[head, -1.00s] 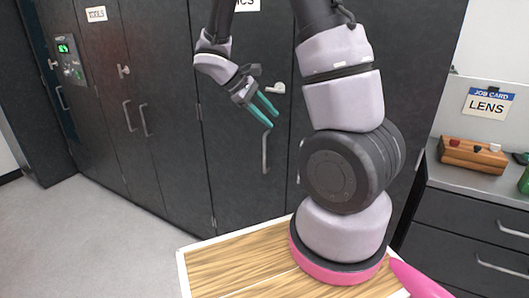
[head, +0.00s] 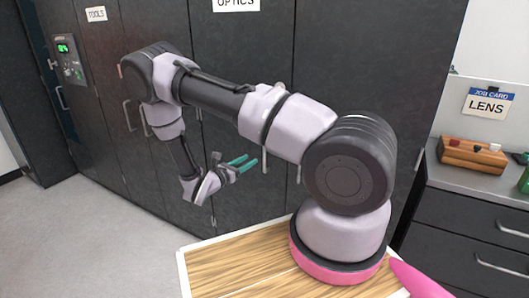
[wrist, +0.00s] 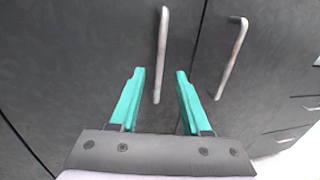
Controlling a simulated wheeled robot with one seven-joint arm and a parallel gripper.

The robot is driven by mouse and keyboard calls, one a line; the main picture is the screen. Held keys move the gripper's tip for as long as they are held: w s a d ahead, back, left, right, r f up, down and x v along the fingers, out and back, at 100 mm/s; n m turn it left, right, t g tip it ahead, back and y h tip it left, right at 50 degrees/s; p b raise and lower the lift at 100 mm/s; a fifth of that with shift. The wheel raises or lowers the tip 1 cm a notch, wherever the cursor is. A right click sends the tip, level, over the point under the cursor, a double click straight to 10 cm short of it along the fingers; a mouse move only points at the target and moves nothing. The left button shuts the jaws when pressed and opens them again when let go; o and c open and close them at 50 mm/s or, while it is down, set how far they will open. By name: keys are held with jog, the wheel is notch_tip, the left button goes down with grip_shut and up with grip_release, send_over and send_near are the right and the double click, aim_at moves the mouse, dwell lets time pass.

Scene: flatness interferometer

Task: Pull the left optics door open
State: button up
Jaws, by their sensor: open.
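The left optics door (head: 255,198) is a dark cabinet door under the OPTICS label (head: 237,5), and it looks closed. Its upright metal bar handle (wrist: 161,55) shows in the wrist view, lined up with the gap between my fingers. In the head view this handle (head: 264,168) is just right of the fingertips, partly hidden by my arm. My gripper (head: 251,161) is open and empty, its teal fingers pointing at the handle. The open fingers also show in the wrist view (wrist: 160,75). I cannot tell how far the handle is beyond the fingertips.
The neighbouring door's handle (wrist: 232,58) is right of the seam. The tools cabinet, labelled TOOLS (head: 96,14), stands to the left with a control panel (head: 69,60). A drawer unit (head: 470,225) stands at the right. The floor (head: 90,240) in front of the cabinets is clear.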

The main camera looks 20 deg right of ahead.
jog(key=x, duration=1)
jog(key=shift+d, duration=0.15)
grip_shut()
dwell(1.1)
